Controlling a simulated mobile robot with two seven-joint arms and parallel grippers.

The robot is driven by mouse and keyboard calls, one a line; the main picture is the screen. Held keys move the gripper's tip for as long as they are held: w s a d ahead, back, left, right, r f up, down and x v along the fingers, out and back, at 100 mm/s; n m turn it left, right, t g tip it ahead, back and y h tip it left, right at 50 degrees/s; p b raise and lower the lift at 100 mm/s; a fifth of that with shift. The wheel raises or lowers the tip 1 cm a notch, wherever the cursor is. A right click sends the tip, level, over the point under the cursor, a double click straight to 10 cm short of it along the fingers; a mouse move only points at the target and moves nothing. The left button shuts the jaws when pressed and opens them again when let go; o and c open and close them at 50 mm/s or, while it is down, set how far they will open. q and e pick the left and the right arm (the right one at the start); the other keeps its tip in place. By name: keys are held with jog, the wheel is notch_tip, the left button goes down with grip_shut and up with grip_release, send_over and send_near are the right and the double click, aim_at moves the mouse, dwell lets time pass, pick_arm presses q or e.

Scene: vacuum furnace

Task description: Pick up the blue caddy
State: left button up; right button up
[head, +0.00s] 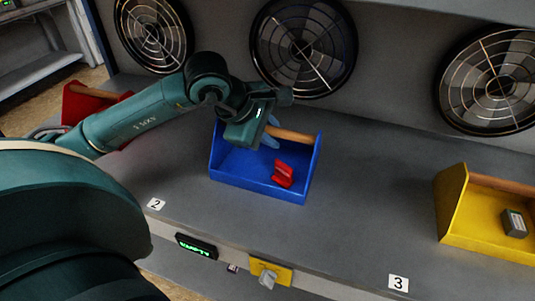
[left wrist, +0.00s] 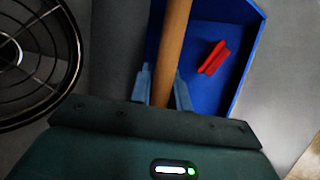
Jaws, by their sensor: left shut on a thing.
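The blue caddy (head: 258,186) stands on the grey shelf in the middle of the head view, with a wooden handle bar (head: 292,135) across its top. A red object (head: 283,174) lies inside it. My left gripper (head: 270,132) is at the handle, its fingers on either side of the bar. In the left wrist view the wooden handle (left wrist: 172,50) runs between the two fingertips (left wrist: 162,85), and the blue caddy's wall (left wrist: 247,60) and the red object (left wrist: 214,58) show beyond. The left gripper is shut on the handle. My right gripper is not in view.
A yellow caddy (head: 455,205) with a grey block (head: 514,223) stands at the right. A red caddy (head: 75,105) is at the left, partly behind my left arm. Round fans (head: 303,48) line the back wall. The shelf between the blue and yellow caddies is clear.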

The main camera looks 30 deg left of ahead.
pick_arm(q)
grip_shut()
dwell(0.8)
jog(key=shift+a+r, duration=0.1)
jog(key=shift+r, duration=0.05)
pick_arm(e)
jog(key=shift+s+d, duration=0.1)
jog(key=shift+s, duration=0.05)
